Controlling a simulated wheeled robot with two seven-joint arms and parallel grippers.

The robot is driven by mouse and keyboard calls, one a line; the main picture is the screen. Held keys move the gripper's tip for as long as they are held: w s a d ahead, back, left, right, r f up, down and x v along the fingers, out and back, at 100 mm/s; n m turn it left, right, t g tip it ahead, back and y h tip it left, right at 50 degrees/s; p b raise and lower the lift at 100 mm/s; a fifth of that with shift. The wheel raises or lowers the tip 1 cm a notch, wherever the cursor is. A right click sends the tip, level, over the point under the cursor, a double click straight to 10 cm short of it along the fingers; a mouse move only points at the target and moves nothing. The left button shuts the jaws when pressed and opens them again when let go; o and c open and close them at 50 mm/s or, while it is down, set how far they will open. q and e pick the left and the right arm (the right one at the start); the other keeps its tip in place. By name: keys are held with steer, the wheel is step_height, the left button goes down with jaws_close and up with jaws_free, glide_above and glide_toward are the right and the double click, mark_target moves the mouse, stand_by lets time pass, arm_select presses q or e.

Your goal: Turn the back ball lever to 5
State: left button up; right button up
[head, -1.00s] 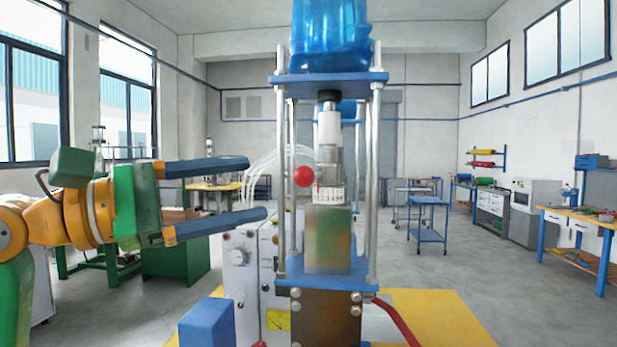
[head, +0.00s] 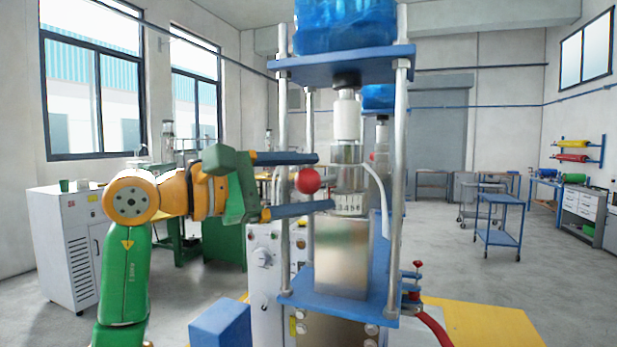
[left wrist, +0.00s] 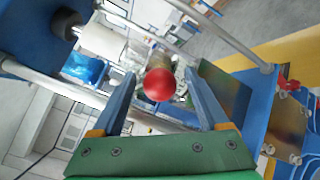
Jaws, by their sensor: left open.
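A red ball lever (head: 308,180) sits on the left side of the near press, by a white numbered ring (head: 350,205) under its metal cylinder. The ring's digits are small, and I cannot read the setting surely. My left gripper (head: 325,182) is open, its two blue fingers reaching in from the left, one above and one below the ball. In the left wrist view the ball (left wrist: 159,84) shows between the open fingers (left wrist: 160,73), with a gap on both sides. I cannot tell whether a second press behind carries the task's back lever. My right gripper is not in view.
Steel posts (head: 400,190) and a blue top plate (head: 345,62) frame the press close to my fingers. A blue block (head: 220,325) and a control box (head: 265,260) stand below. A red hose (head: 435,325) lies at the right.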

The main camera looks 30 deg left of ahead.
arm_select(q)
steer(key=shift+w+d+f, duration=0.1)
steer(key=shift+w, duration=0.15)
steer(key=shift+c, duration=1.1)
steer(key=shift+s, duration=0.15)
jaws_close()
